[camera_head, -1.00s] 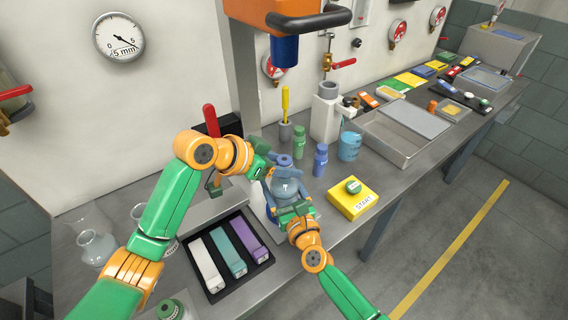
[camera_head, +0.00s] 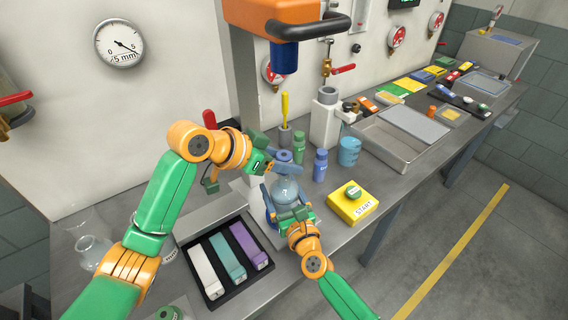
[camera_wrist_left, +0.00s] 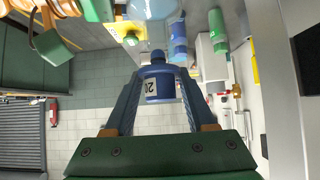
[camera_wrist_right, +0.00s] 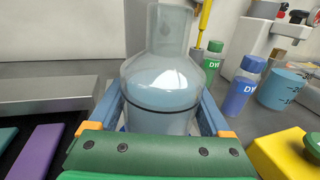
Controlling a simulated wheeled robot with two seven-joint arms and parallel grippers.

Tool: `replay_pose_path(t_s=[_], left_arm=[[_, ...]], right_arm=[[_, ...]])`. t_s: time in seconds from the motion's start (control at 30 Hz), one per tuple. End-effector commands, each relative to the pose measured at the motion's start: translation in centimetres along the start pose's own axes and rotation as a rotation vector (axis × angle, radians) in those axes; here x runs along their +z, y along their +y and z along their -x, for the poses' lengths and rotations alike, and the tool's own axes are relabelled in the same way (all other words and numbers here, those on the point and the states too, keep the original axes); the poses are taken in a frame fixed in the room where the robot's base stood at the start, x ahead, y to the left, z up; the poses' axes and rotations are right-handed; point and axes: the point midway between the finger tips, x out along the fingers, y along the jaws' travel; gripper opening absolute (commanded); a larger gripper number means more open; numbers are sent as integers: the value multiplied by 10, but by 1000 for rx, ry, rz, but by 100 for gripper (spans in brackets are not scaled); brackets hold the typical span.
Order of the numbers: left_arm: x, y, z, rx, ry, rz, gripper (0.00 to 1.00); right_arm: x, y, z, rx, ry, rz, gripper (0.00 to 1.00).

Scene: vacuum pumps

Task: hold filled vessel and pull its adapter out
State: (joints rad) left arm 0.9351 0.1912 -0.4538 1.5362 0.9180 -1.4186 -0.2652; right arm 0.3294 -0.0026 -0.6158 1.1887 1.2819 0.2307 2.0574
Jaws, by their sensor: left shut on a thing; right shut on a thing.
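My left gripper (camera_head: 287,166) comes in from the left at the top of the neck. It is shut on the blue adapter (camera_wrist_left: 159,84), which shows a white label between the fingers in the left wrist view. The adapter's top also shows in the head view (camera_head: 284,156). I cannot tell whether the adapter is clear of the neck.
A black tray (camera_head: 213,294) with white, teal and purple blocks lies left of the flask. A yellow START button box (camera_head: 352,205) is on the right. Green (camera_head: 298,146) and blue (camera_head: 320,165) bottles stand close behind. An orange overhead unit (camera_head: 283,18) hangs above.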

Motion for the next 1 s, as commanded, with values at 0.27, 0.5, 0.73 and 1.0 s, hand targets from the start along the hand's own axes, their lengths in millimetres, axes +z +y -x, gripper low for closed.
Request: replay_pose_path(t_s=[0.27, 0.5, 0.73, 1.0], left_arm=[[-8, 0, 7, 1, 1, 0, 0], [-10, 0, 8, 1, 0, 0, 0], [-10, 0, 8, 0, 0, 0, 0], [-10, 0, 8, 0, 0, 0, 0]], right_arm=[[-2, 0, 0, 1, 4, 0, 0], [-2, 0, 0, 1, 4, 0, 0], [-2, 0, 0, 1, 3, 0, 100], [-2, 2, 9, 2, 5, -7, 100]])
